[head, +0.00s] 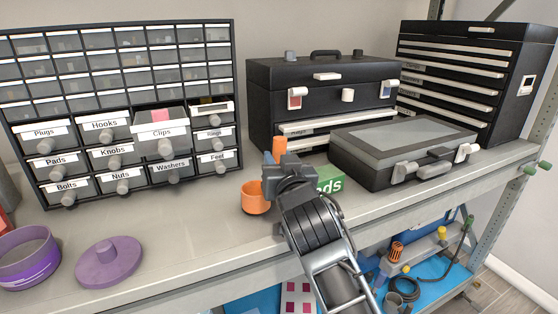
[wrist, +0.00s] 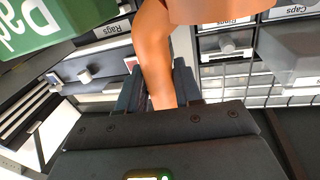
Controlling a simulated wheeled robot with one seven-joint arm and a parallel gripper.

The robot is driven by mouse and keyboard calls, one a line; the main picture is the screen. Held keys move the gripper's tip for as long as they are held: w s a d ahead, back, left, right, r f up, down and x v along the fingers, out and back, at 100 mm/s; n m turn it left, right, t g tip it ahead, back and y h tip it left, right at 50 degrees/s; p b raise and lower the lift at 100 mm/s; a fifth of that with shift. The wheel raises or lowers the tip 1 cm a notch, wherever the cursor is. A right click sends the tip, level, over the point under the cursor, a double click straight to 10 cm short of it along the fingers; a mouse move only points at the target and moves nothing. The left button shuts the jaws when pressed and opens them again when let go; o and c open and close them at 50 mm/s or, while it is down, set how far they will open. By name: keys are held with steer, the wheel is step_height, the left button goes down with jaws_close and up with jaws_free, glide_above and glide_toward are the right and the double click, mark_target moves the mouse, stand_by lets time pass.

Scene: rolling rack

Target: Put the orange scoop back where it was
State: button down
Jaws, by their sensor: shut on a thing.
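The orange scoop (head: 255,198) is in my gripper (head: 280,165), above or at the bench top near its front edge. Its round cup hangs at the left of the gripper and its handle sticks up above the jaws. In the wrist view the jaws (wrist: 158,88) are shut on the orange handle (wrist: 155,50), and part of the cup shows at the top edge. I cannot tell whether the cup touches the bench. Where the scoop was before is not shown.
A small-drawer cabinet (head: 75,115) stands at left, its Clips drawer (head: 160,135) pulled out. A black toolbox (head: 275,75) and grey-lidded case (head: 400,135) stand right. A purple tub (head: 25,265) and purple lid (head: 108,262) lie front left.

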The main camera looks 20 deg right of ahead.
steer(key=shift+f+b, duration=0.55)
steer(key=c, duration=0.8)
jaws_free()
steer(key=shift+f, duration=0.1)
steer(key=shift+o, duration=0.2)
steer(key=shift+r+p, duration=0.5)
steer(key=shift+r, duration=0.1)
steer(key=shift+s+r, duration=0.1)
steer(key=shift+s, duration=0.15)
steer(key=s+a+b, duration=0.2)
steer(key=s, duration=0.9)
steer(key=shift+s+a, duration=0.15)
steer(key=shift+s, duration=0.05)
